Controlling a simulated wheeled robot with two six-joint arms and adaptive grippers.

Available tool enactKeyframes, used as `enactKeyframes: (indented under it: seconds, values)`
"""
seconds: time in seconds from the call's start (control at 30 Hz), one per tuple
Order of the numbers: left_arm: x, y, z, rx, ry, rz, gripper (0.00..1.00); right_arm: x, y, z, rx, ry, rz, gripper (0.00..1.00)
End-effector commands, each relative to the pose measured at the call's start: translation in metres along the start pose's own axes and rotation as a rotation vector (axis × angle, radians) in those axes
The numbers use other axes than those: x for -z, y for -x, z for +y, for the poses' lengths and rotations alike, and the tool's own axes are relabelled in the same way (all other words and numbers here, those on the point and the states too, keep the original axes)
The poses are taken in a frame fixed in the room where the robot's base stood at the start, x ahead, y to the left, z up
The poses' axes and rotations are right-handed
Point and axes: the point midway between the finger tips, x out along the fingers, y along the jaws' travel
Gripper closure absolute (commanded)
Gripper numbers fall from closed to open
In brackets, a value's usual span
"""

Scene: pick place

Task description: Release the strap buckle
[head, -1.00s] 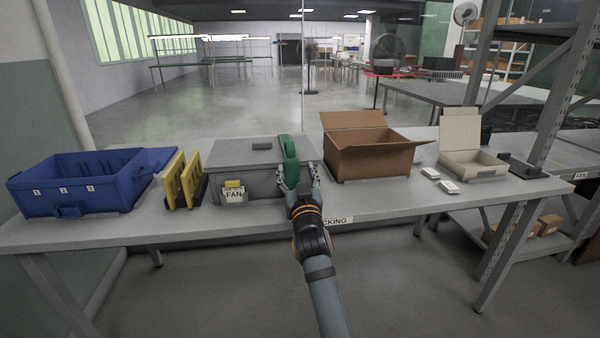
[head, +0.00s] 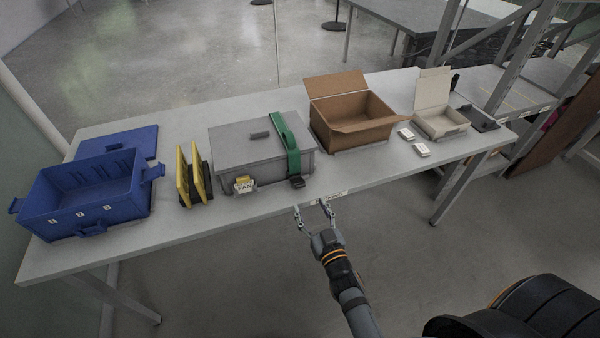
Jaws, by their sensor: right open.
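The green strap (head: 287,142) lies over the lid and front of the grey lidded box (head: 236,153) near its right end. A small dark buckle (head: 297,182) sits at the strap's lower end, at the foot of the box front. Whether the buckle is fastened is too small to tell. My right gripper (head: 312,209) is open and empty at the table's front edge, a little below and to the right of the buckle, apart from it. My left gripper is not in view.
A blue bin (head: 88,208) and yellow-edged panels (head: 189,177) stand left of the grey box. An open brown carton (head: 350,120), an open cream box (head: 440,118) and small white boxes (head: 421,150) stand right. The table's front strip (head: 240,205) is clear.

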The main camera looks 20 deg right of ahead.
Motion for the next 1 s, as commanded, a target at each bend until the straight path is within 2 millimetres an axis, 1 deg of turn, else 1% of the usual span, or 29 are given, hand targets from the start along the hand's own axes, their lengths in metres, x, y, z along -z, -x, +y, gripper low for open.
enactKeyframes:
  seconds: [0.07, 0.13, 0.4, 0.5, 0.6, 0.7, 0.93, 1.0]
  values:
    - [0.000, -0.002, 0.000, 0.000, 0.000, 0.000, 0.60, -0.001, -0.007, 0.000, 0.000, 0.001, 0.002, 0.39]
    - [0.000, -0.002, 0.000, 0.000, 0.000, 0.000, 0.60, 0.000, -0.018, 0.000, 0.000, 0.001, 0.004, 0.39]
    - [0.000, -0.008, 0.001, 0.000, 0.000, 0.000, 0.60, -0.001, -0.075, 0.000, 0.000, 0.002, 0.004, 0.39]
    - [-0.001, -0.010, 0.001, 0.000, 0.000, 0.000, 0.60, -0.001, -0.091, 0.000, 0.000, 0.002, 0.003, 0.39]
    - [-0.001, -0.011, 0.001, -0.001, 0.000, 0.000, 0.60, -0.001, -0.101, 0.000, 0.000, 0.002, 0.003, 0.39]
    - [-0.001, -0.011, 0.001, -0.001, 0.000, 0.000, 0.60, -0.001, -0.105, 0.001, -0.001, 0.001, 0.001, 0.39]
    - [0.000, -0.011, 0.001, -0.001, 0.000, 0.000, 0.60, 0.000, -0.105, 0.001, -0.001, 0.001, 0.001, 0.39]
    - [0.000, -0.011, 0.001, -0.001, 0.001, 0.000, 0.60, 0.000, -0.105, 0.001, -0.001, 0.001, 0.001, 0.49]
